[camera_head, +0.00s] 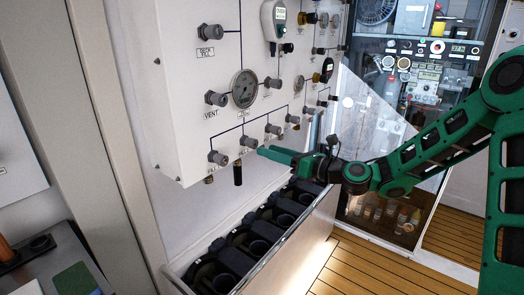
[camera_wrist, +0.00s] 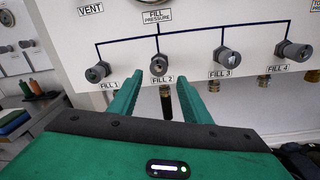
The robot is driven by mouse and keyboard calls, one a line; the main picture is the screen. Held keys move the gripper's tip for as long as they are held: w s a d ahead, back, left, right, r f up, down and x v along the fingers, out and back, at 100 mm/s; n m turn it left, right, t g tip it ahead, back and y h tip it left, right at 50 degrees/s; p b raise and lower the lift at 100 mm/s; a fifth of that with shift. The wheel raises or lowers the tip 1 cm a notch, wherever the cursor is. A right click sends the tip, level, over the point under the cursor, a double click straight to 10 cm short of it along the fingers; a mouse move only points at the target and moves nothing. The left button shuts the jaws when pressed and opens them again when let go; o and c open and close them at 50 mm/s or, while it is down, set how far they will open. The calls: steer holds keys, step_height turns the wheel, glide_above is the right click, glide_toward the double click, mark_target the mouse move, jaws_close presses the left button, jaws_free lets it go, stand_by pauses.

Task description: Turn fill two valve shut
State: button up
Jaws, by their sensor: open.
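The fill two valve is a grey knob (camera_wrist: 158,66) on the white panel, just above its "FILL 2" label in the wrist view. In the head view its knob (camera_head: 248,141) is in the lower row. A dark hose (camera_wrist: 166,102) hangs below it. My gripper (camera_wrist: 160,79) is open and empty, with one green finger to each side of the fill two line. The knob shows just beyond and above the fingertips; I see no contact. In the head view my gripper (camera_head: 264,152) is just right of the knob, close to the panel.
The fill one knob (camera_wrist: 97,72) is to the left; the fill three (camera_wrist: 227,60) and fill four (camera_wrist: 293,50) knobs are to the right. A pressure gauge (camera_head: 244,88) sits higher on the panel. A trough (camera_head: 290,236) with black round holders stands below.

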steer(key=v, duration=0.5)
steer(key=shift+s+d, duration=0.15)
steer(key=shift+d, duration=0.15)
